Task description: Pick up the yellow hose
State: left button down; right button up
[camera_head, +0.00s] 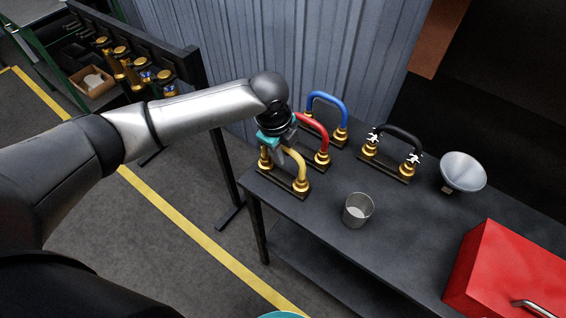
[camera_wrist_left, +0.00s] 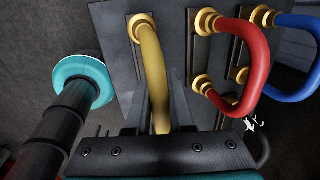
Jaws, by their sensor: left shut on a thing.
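The yellow hose (camera_head: 302,168) arches between brass fittings on a dark base plate at the left end of the table. It also shows in the left wrist view (camera_wrist_left: 152,62), running down from its brass fitting to between my fingers. My left gripper (camera_head: 283,155) is at the hose from above, shut on it; in the wrist view the gripper (camera_wrist_left: 160,110) has a finger on either side of the hose. The lower end of the hose is hidden behind the gripper body in the wrist view. My right gripper is not in view.
A red hose (camera_head: 318,128), a blue hose (camera_head: 330,97) and a black hose (camera_head: 403,133) stand close by on the table (camera_head: 310,215). A metal cup (camera_head: 357,210), a funnel (camera_head: 463,171) and a red box (camera_head: 515,270) stand farther right. A rack (camera_head: 135,45) is behind left.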

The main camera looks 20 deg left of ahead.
pick_arm(q)
jog(key=shift+r, duration=0.2)
notch_tip(320, 180, up, 20)
jog(key=p, duration=0.2)
dwell(0.3)
jog(key=shift+f, duration=0.15)
